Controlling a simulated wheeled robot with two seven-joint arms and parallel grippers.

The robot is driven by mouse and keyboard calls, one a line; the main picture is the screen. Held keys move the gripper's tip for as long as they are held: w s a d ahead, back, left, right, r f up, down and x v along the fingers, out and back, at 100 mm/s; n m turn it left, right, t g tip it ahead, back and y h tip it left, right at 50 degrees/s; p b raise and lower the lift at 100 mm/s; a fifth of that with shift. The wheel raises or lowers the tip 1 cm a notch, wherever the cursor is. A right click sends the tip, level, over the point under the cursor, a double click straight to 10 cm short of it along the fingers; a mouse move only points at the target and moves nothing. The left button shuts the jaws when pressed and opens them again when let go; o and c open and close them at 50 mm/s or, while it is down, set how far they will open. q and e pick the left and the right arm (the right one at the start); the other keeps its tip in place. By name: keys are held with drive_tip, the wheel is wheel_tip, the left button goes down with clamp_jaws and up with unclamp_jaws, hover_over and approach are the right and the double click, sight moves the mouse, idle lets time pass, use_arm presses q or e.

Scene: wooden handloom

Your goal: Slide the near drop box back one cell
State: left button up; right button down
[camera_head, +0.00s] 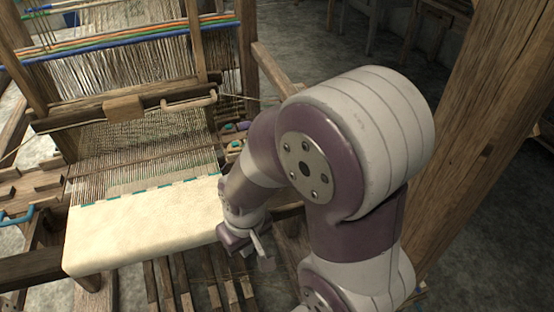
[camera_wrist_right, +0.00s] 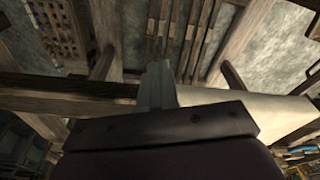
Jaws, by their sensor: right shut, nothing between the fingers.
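The wooden handloom fills the left half of the head view, with cream cloth (camera_head: 150,232) rolled over its front beam. A slotted wooden box (camera_head: 232,142) with teal-ended pieces sits at the right end of the loom's beater, partly behind my right arm. Another slotted wooden part (camera_head: 35,185) lies at the left side, with a blue handle (camera_head: 18,216) by it. I cannot tell which is the near drop box. My right gripper (camera_head: 262,254) is shut and empty, just right of the cloth roll's end. Its closed fingers also show in the right wrist view (camera_wrist_right: 157,85).
Wooden treadles (camera_head: 165,285) lie below the cloth. A thick wooden post (camera_head: 485,130) stands at the right. The beater has a wooden block and handle (camera_head: 190,103) across the warp. Grey floor (camera_head: 320,40) is open behind the loom's right side.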

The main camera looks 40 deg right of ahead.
drive_tip(key=w+d+r+n+t+h+p, duration=0.1)
drive_tip(key=w+d+r+n+t+p, duration=0.25)
drive_tip(key=w+d, duration=0.4)
drive_tip(key=w+d+r+n+t+p, duration=0.2)
drive_tip(key=w+d+r+n+p, duration=0.15)
drive_tip(key=d, duration=0.65)
drive_tip(key=s+d+n+y+p, duration=0.1)
drive_tip(key=s+d+n+y, duration=0.2)
drive_tip(key=s+n+y, duration=0.1)
drive_tip(key=shift+s+n+p, duration=0.3)
drive_tip(key=shift+s+n, duration=0.5)
drive_tip(key=shift+s, duration=0.05)
